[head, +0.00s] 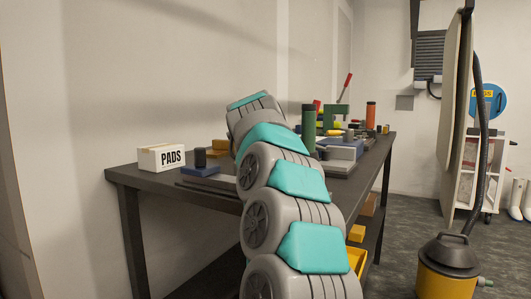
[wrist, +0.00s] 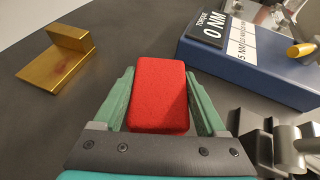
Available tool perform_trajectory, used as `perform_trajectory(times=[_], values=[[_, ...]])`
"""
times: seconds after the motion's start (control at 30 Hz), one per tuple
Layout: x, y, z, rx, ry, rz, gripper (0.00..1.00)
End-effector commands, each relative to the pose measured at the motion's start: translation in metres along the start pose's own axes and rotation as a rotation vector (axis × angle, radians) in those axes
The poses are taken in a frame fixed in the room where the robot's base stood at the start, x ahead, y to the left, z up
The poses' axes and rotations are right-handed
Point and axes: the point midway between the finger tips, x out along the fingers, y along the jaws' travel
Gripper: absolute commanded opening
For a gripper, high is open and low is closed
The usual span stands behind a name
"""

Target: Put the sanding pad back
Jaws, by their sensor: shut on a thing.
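The sanding pad is a red, rounded block (wrist: 158,97) in the wrist view. My gripper (wrist: 159,78) is shut on it, with one green finger along each side. The pad is over the dark bench top; its height above the bench is hard to tell. A white box lettered PADS (head: 161,158) stands on the left end of the bench in the head view. My arm hides the gripper and pad there, and the box is not in the wrist view.
In the wrist view, a brass angle block (wrist: 60,62) lies left of the pad, and a blue torque unit (wrist: 255,68) right of it. The dark bench (head: 133,176) also carries a green cylinder (head: 308,124) and several tools. A yellow vacuum (head: 447,275) stands on the floor.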

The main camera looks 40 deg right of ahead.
Motion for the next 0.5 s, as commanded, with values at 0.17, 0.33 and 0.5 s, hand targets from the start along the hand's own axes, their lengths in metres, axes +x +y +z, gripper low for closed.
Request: perform_trajectory(times=[0.17, 0.33, 0.5], values=[[0.006, -0.001, -0.016, -0.001, -0.002, 0.000, 0.12], [0.008, 0.001, -0.019, -0.001, -0.001, 0.001, 0.12], [0.008, 0.001, -0.019, 0.000, 0.000, 0.001, 0.12]])
